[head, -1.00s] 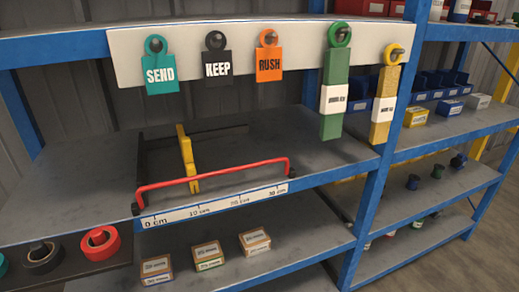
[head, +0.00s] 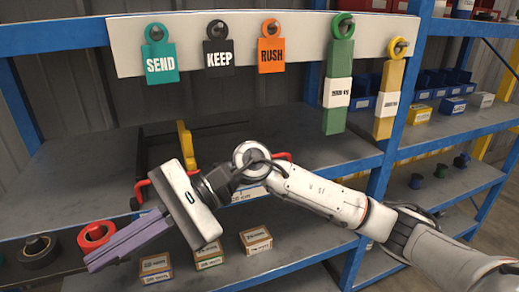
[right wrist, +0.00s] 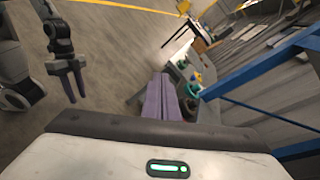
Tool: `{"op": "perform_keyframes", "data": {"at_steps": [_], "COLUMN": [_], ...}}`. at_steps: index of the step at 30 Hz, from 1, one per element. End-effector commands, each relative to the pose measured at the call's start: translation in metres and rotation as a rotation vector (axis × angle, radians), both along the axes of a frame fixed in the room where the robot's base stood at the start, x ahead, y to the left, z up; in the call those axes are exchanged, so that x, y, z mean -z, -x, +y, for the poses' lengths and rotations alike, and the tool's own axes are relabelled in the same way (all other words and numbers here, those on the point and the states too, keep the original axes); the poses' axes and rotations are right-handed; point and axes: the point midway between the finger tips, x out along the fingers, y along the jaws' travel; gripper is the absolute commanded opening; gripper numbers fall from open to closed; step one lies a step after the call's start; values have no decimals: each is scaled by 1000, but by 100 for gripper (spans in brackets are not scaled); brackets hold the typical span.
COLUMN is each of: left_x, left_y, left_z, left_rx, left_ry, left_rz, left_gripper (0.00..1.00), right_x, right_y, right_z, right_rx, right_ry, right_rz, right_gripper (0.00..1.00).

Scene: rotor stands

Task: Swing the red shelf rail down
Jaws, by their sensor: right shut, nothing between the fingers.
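The red shelf rail (head: 140,190) is at the front edge of the middle shelf in the head view. Its left end and a bit of its right end show at about shelf height; my right arm hides its middle. My right gripper (head: 100,262) has purple fingers, shut and empty, pointing to the lower left. They are in front of the shelf, below and left of the rail's left end. The fingers also show in the right wrist view (right wrist: 163,100). My left gripper (right wrist: 74,84) shows in the right wrist view, fingers apart, clear of the shelf.
A yellow upright piece (head: 184,140) stands on the middle shelf behind the rail. Small boxes (head: 256,241) and a red ring (head: 96,236) sit on the lower shelf. Hanging tags (head: 271,54) line the white board above. A blue post (head: 372,195) stands at right.

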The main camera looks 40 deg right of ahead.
Motion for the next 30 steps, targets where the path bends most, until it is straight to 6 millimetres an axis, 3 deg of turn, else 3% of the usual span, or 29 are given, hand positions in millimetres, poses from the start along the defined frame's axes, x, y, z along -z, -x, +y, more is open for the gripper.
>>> {"op": "perform_keyframes", "data": {"at_steps": [3, 5, 6, 9, 12, 15, 20, 30], "left_x": [3, 5, 6, 8, 10, 11, 10, 10], "left_y": [0, 1, 2, 4, 5, 5, 5, 5], "left_z": [-1, -1, -2, -2, -2, -2, -3, -3], "left_rx": [0, 1, 1, 2, 3, 4, 5, 4], "left_ry": [1, 1, 1, 1, 1, -1, 0, 1], "left_rz": [1, 3, 5, 9, 13, 15, 15, 13], "left_gripper": [31, 31, 31, 31, 31, 31, 31, 31], "right_x": [13, 11, 6, -18, -48, -69, -83, -83], "right_y": [-29, -47, -59, -79, -86, -84, -80, -81], "right_z": [-60, -101, -131, -206, -268, -306, -330, -330], "right_rx": [-100, -149, -178, -240, -281, -305, -320, -323], "right_ry": [402, 610, 748, 1060, 1297, 1437, 1524, 1527], "right_rz": [-413, -576, -662, -804, -856, -861, -854, -854], "right_gripper": [0, 0, 0, 0, 0, 0, 0, 0]}}
